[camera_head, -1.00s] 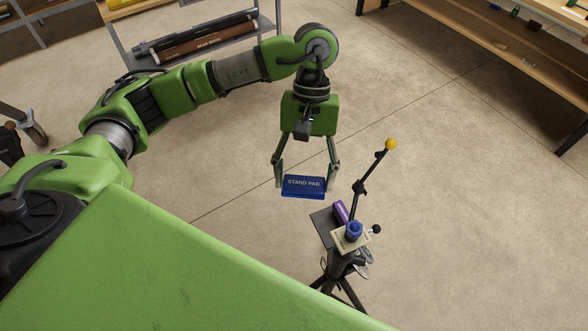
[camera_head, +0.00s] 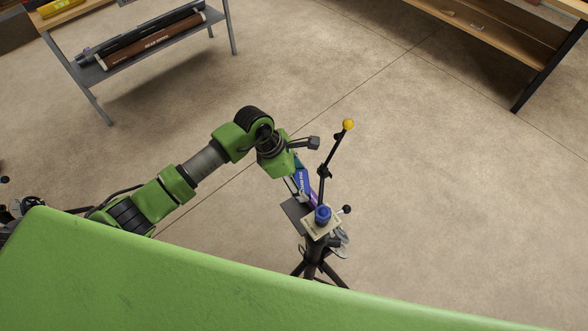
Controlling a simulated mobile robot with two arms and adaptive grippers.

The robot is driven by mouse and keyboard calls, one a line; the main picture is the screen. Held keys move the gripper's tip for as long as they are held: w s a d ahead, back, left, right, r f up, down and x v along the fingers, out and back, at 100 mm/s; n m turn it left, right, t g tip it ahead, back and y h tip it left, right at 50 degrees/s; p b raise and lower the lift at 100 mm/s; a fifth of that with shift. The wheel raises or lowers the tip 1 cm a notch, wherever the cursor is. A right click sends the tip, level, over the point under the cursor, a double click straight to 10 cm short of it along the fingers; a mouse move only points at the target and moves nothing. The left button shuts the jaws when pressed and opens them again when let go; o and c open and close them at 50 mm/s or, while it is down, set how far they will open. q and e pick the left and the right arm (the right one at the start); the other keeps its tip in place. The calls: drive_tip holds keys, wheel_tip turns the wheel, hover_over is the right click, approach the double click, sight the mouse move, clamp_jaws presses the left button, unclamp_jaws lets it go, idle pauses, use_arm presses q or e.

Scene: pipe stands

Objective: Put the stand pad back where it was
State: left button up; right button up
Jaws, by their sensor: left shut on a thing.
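My left gripper (camera_head: 296,178) is shut on the blue stand pad (camera_head: 303,182), whose lettering now runs steeply up the picture. Its fingers are partly hidden behind the wrist and the pad. The pad is close to the pipe stand (camera_head: 313,246), just above its dark flat plate (camera_head: 294,212) and near a purple piece (camera_head: 312,198). I cannot tell whether the pad touches the stand. The stand also carries a blue round part (camera_head: 322,214) and a slanted rod with a yellow ball (camera_head: 348,124). My right gripper is not in view.
A shelf rack (camera_head: 90,74) with dark and brown tubes stands at the upper left. A wooden bench (camera_head: 480,42) is at the upper right. The black tripod legs spread below the stand. The floor right of the stand is clear.

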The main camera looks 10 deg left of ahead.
use_arm(q)
drive_tip(key=f+n+b, duration=0.1)
drive_tip(key=f+b, duration=0.2)
drive_tip(key=f, duration=0.3)
drive_tip(key=f+n+b, duration=0.1)
drive_tip(key=f+b, duration=0.2)
drive_tip(key=f, duration=0.3)
drive_tip(key=a+f+n+t+b, duration=0.1)
drive_tip(key=f+b, duration=0.2)
drive_tip(key=f, duration=0.3)
drive_tip(key=shift+s+f+b, duration=0.1)
drive_tip(key=shift+f+b, duration=0.2)
drive_tip(key=shift+f, duration=0.05)
drive_tip(key=shift+f+b, duration=0.6)
drive_tip(key=shift+f, duration=0.1)
drive_tip(key=o, duration=0.7)
drive_tip(key=shift+o, duration=0.4)
drive_tip(key=o, duration=0.5)
